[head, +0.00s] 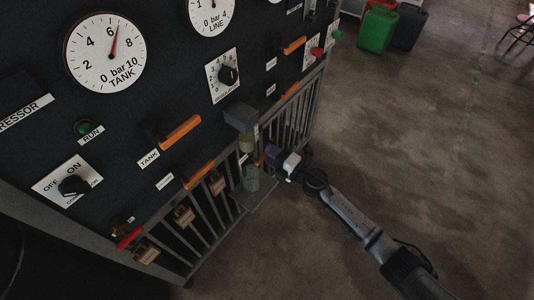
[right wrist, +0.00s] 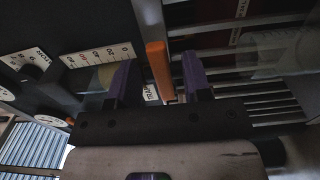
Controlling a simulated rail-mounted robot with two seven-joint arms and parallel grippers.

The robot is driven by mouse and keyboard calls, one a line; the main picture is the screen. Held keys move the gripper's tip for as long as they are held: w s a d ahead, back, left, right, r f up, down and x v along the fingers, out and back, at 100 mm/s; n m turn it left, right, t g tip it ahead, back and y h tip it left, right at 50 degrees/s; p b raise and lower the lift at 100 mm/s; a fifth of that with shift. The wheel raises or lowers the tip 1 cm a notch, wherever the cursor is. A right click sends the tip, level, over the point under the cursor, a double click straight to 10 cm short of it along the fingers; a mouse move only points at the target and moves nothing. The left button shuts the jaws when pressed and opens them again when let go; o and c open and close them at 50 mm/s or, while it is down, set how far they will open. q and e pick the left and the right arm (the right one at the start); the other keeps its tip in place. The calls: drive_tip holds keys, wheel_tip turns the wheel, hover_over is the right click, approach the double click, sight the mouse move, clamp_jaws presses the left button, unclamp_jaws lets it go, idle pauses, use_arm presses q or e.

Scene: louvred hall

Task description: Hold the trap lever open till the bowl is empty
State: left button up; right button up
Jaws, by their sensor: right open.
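The trap lever, a small orange bar (head: 259,160), shows just left of my right gripper (head: 271,157) in the head view. In the right wrist view the orange lever (right wrist: 158,68) lies between the two purple fingers of my right gripper (right wrist: 160,80), with a gap on each side. The gripper is open. The bowl (head: 246,144), yellowish and see-through, hangs under a grey block on the panel; its liquid level is too small to read. A clear jar (head: 251,181) stands below it; its contents are unclear. My left gripper is out of view.
The dark panel (head: 150,100) carries gauges, knobs and other orange levers, including one (head: 180,131) by the TANK label. A small shelf (head: 263,194) bears the jar. Railing bars and hanging tags run below. Open floor (head: 400,130) lies to the right, with a green bin (head: 377,30) far back.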

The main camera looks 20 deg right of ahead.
drive_tip(key=shift+x, duration=0.85)
drive_tip(key=shift+c, duration=0.3)
drive_tip(key=shift+c, duration=0.8)
clamp_jaws()
